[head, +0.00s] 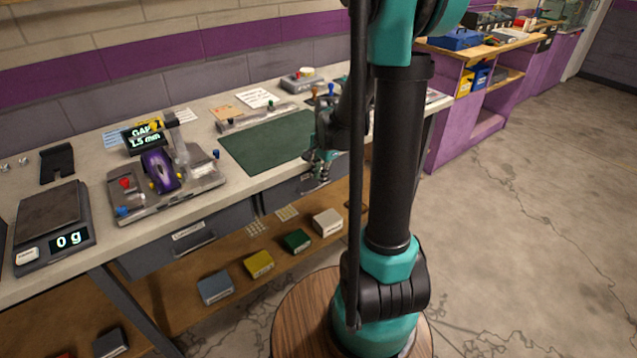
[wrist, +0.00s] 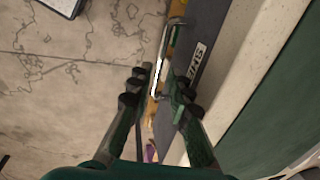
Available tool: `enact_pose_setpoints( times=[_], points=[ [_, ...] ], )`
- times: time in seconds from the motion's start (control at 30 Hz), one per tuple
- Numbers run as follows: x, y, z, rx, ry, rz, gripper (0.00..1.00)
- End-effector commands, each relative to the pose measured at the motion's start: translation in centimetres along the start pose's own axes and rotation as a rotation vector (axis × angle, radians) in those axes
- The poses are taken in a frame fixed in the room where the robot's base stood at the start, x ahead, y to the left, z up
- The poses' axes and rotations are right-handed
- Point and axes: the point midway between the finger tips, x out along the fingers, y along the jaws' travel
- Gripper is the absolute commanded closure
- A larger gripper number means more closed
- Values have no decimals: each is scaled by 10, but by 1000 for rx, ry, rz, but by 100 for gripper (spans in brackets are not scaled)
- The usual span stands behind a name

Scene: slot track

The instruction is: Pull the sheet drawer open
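The sheet drawer (head: 284,193) is a dark grey front under the bench top, behind my gripper (head: 321,168) in the head view. It looks shut. In the wrist view its front (wrist: 210,25) carries a white label, partly readable as "SHE" (wrist: 197,62). Its pale bar handle (wrist: 161,62) stands off the front. My gripper (wrist: 160,84) is open, with one dark finger on each side of the handle near its lower end. The fingers look apart from the bar, but contact is hard to judge. My arm hides the drawer's right part in the head view.
A second grey drawer (head: 190,238) sits to the left. The bench top holds a green mat (head: 265,143), a scale (head: 52,225) and a fixture with a purple car (head: 159,170). A lower shelf (head: 235,262) holds several small boxes. The floor (head: 520,220) at right is clear.

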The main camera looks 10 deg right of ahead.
Motion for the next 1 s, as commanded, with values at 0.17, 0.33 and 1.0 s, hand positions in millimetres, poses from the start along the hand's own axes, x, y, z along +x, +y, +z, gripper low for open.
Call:
enact_pose_setpoints(
  times=[0.17, 0.33, 1.0],
  points=[
    [20, 0, 0, -1, 0, 0, 81],
    [30, 0, 0, 0, 0, 0, 81],
    [32, 0, 0, 0, 0, 0, 100]
  ],
)
